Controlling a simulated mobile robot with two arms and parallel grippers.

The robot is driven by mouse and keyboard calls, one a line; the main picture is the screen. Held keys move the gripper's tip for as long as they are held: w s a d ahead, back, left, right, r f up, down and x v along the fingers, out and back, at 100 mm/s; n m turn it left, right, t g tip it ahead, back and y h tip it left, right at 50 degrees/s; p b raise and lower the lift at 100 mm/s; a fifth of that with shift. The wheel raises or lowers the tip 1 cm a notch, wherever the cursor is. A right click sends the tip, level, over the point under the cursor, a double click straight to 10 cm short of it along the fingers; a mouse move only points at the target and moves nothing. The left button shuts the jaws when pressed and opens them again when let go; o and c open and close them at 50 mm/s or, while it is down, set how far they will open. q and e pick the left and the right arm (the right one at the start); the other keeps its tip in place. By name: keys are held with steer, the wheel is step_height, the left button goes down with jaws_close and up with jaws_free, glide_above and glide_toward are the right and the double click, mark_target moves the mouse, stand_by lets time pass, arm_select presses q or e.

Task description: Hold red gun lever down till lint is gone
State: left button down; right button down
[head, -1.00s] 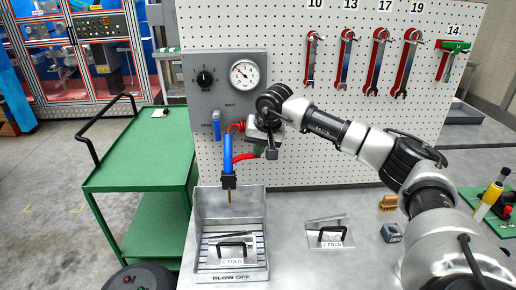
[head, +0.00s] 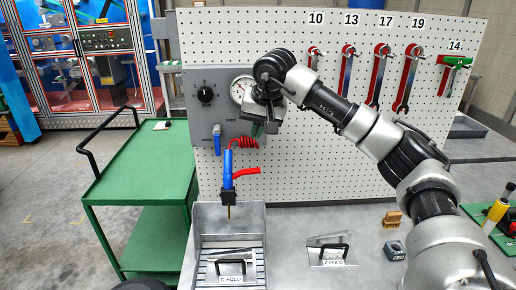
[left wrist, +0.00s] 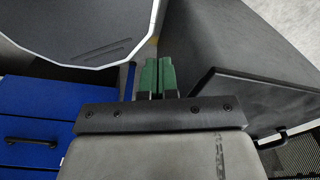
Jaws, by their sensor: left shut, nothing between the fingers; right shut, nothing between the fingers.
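The blow gun (head: 228,168) has a blue body and hangs upright, nozzle down, over the metal blow-off tray (head: 201,217). Its red lever (head: 247,173) sticks out to the right, tilted slightly up. My right gripper (head: 257,130) is shut and empty, above the lever and apart from it, in front of the grey panel. A C FOLD plate (head: 231,268) with a black handle lies in the tray. I cannot make out lint on it. My left gripper (left wrist: 159,66) shows only in the left wrist view, its green fingers shut and empty.
The panel carries a gauge (head: 241,91), partly covered by my right arm, and a black knob (head: 206,95). A red coiled hose (head: 243,142) is near the gun. A Z FOLD plate (head: 328,262) lies on the bench. A green cart (head: 140,165) stands left.

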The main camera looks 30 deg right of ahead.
steer(key=shift+v, duration=0.95)
steer(key=shift+w+a, duration=0.15)
